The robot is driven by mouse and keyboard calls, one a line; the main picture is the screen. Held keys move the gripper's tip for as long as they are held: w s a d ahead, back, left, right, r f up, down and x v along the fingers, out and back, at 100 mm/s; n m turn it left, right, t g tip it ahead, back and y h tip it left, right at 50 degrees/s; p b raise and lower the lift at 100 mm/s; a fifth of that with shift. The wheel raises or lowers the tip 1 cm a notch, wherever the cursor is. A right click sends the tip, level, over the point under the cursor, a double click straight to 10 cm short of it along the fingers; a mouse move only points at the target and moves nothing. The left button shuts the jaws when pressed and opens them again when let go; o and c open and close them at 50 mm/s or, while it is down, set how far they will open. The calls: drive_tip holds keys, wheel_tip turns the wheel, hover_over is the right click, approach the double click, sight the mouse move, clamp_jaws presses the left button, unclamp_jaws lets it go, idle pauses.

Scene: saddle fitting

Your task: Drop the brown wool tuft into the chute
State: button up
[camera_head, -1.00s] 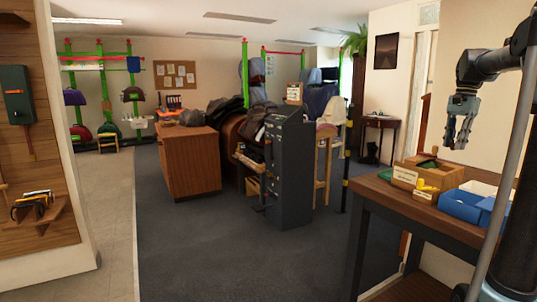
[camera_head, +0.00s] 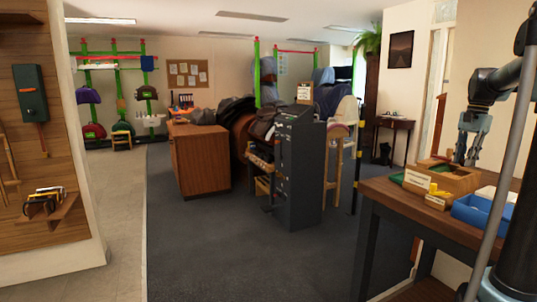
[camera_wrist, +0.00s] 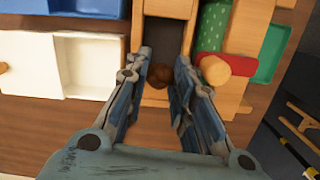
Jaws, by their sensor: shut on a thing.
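My gripper (camera_wrist: 160,70) is shut on the brown wool tuft (camera_wrist: 160,76), a small dark brown clump between the fingertips in the wrist view. In that view the tuft is over the near part of a wooden channel with a dark inside, which looks like the chute (camera_wrist: 164,38). I cannot tell how high the tuft is above it. In the head view my gripper (camera_head: 470,152) points down at the wooden box (camera_head: 458,182) on the bench; the tuft cannot be made out there.
Beside the channel are a green dotted cloth (camera_wrist: 212,36), a red piece with a round wooden end (camera_wrist: 214,70) and a green tray (camera_wrist: 270,55). A white tray (camera_wrist: 28,62) and a blue tray (camera_wrist: 90,8) lie left. The bench (camera_head: 400,199) is brown.

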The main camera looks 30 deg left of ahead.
drive_tip(key=shift+f, duration=0.15)
drive_tip(key=o, duration=0.9)
drive_tip(key=shift+o, duration=0.2)
wheel_tip(320, 180, up, 12)
drive_tip(key=w, duration=0.1)
drive_tip(key=shift+d, duration=0.45)
drive_tip(key=shift+f, duration=0.1)
